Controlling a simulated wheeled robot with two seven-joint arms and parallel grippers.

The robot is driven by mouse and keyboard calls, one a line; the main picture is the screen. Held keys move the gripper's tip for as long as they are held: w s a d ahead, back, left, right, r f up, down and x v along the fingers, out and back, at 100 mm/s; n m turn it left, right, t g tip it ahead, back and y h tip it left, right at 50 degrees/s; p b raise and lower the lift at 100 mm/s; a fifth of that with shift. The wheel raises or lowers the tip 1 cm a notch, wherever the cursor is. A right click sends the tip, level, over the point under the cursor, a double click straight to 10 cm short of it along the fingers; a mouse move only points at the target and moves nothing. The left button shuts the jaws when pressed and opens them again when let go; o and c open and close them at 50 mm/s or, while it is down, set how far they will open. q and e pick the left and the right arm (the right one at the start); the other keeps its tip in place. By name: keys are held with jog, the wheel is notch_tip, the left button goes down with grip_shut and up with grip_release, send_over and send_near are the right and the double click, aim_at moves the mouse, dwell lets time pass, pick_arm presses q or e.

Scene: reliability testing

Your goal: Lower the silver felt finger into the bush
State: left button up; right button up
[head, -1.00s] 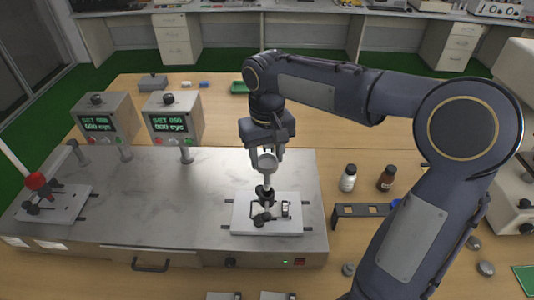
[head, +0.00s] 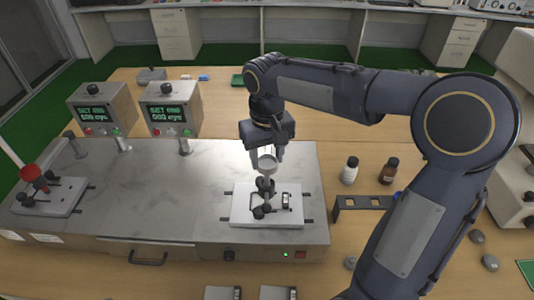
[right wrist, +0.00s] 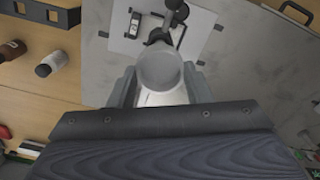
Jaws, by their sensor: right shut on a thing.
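My right gripper (head: 266,152) is shut on the silver felt finger (head: 267,165), a pale grey piece with a round cup-like top. It hangs upright over the white plate (head: 240,207) on the steel bench unit. The bush (head: 265,186) is in the dark holder on that plate, directly below the finger. The finger's lower end meets the bush area in the head view; how deep it sits I cannot tell. In the right wrist view the finger's round grey top (right wrist: 160,70) lies between the fingers and hides the bush. My left gripper is not in view.
A second white plate with a red-topped fixture (head: 30,174) is at the left of the steel unit (head: 150,215). Two display boxes (head: 170,112) stand behind it. A white bottle (head: 350,170), a brown bottle (head: 389,171) and a dark rack (head: 362,203) stand to the right.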

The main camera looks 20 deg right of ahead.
aim_at(267, 166)
jog(key=shift+f, duration=0.15)
jog(key=shift+f+b, duration=1.15)
jog(key=shift+f, duration=0.65)
jog(key=shift+f+b, duration=0.4)
jog(key=shift+f, duration=0.1)
jog(key=o, duration=1.9)
jog(key=shift+r, duration=0.15)
